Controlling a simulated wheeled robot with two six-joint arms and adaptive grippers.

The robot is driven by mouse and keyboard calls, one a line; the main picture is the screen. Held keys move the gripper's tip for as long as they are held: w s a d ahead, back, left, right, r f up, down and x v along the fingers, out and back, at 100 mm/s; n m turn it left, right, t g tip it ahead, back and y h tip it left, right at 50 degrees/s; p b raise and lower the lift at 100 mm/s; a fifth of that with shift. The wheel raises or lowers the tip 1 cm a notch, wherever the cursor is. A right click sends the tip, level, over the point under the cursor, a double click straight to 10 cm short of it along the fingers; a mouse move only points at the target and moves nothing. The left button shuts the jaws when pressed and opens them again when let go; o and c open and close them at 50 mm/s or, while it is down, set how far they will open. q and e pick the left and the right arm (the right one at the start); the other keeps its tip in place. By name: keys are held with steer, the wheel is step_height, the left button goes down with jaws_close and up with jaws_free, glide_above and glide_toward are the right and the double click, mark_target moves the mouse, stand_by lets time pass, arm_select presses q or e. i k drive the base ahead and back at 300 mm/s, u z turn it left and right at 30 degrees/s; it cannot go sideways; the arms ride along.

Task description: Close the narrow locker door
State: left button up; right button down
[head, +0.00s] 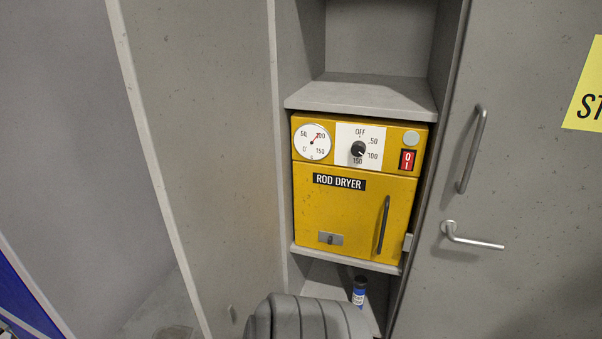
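The narrow locker (360,96) is open at centre, with its shelves and contents in plain view. A tall grey panel (205,150) with a pale left edge stands at the left side of the opening; it looks like the narrow door swung wide open. No outer handle shows on this face of it. Neither of my grippers is in the head view, so I cannot see their state or any contact with the door. The bottom of the panel is cut off by the frame.
A yellow rod dryer (345,215) sits on the middle shelf. A small blue-labelled bottle (358,292) stands on the shelf below, which is partly hidden. At right, a wide grey door (535,190) with two metal handles looks shut and bears a yellow sign (588,95).

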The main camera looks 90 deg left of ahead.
mark_target(197, 74)
steer(key=k, duration=1.8)
steer(key=u, duration=1.65)
steer(key=i, duration=0.5)
steer(key=z, duration=0.95)
steer(key=k, duration=1.05)
steer(key=u, duration=1.6)
steer(key=i, duration=0.5)
